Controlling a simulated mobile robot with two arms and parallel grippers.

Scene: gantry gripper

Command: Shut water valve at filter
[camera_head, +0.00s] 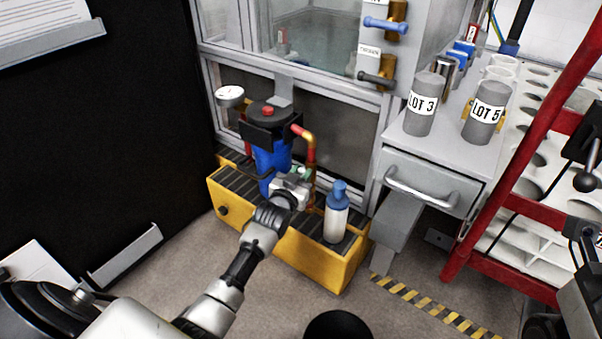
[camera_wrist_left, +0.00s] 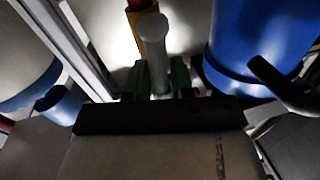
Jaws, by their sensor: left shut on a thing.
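The water filter (camera_head: 272,160) is a blue housing with a black head and red knob, standing on a yellow-edged platform. In the left wrist view its blue housing (camera_wrist_left: 262,40) fills the upper right. A red and brass pipe (camera_head: 310,150) runs down its right side. My left gripper (camera_head: 297,178) reaches in low at the pipe's foot. In the left wrist view its green fingers (camera_wrist_left: 163,80) are shut on a grey valve lever (camera_wrist_left: 154,45), which lies between them. The valve body is mostly hidden in the head view.
A white bottle with a blue top (camera_head: 336,215) stands just right of my left gripper on the yellow platform (camera_head: 315,265). The glazed cabinet frame (camera_head: 365,165) is close behind. The floor in front is clear.

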